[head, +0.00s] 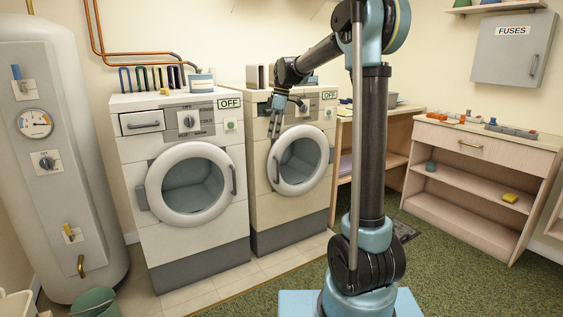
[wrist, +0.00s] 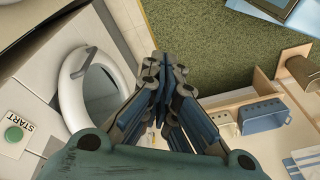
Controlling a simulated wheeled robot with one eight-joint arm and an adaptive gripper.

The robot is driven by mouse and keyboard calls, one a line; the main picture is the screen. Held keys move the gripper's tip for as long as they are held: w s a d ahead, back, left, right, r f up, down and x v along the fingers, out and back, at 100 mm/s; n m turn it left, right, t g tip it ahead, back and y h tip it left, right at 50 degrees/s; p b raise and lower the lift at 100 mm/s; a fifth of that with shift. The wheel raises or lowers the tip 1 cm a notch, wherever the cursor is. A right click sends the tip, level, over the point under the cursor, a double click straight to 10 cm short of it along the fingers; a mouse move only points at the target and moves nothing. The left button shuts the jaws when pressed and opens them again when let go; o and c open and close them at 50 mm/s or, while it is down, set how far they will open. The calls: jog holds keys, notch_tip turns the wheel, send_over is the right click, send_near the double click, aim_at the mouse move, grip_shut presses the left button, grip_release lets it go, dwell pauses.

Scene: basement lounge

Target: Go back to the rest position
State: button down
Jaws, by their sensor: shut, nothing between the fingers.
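My gripper (head: 274,130) is in front of the right-hand washing machine (head: 261,186) in the head view, pointing down near its control panel and door. In the wrist view my gripper (wrist: 163,62) has its fingers together with nothing between them. The round door (wrist: 82,85) of a machine is to the left of the fingers there, and a green START button (wrist: 14,134) is at the lower left. Whether the gripper touches the machine cannot be told. My upright arm column hides part of the shelving behind it.
A left washing machine (head: 178,250) stands beside a tall tank (head: 62,220). A wooden shelf unit (head: 478,195) stands at the right, below a grey fuse box (head: 514,47). Green carpet (head: 460,285) is open at the front right.

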jog(key=s+d+f+m+t, duration=0.1)
jog(key=s+d+f+m, duration=0.1)
jog(key=s+d+m, duration=0.65)
jog(key=s+d+f+m+t, duration=0.1)
jog(key=s+d+f, duration=0.35)
jog(key=s, duration=0.85)
jog(key=s+d+f+m+h, duration=0.1)
jog(key=s+d+f+m, duration=0.3)
jog(key=s+f, duration=0.3)
jog(key=s+d+f+m+t+h, duration=0.1)
jog(key=s+d+f+m, duration=0.3)
jog(key=s, duration=0.6)
notch_tip(320, 180, down, 3)
jog(key=shift+d+r, duration=0.15)
jog(key=shift+d, duration=0.4)
jog(key=shift+a, duration=0.1)
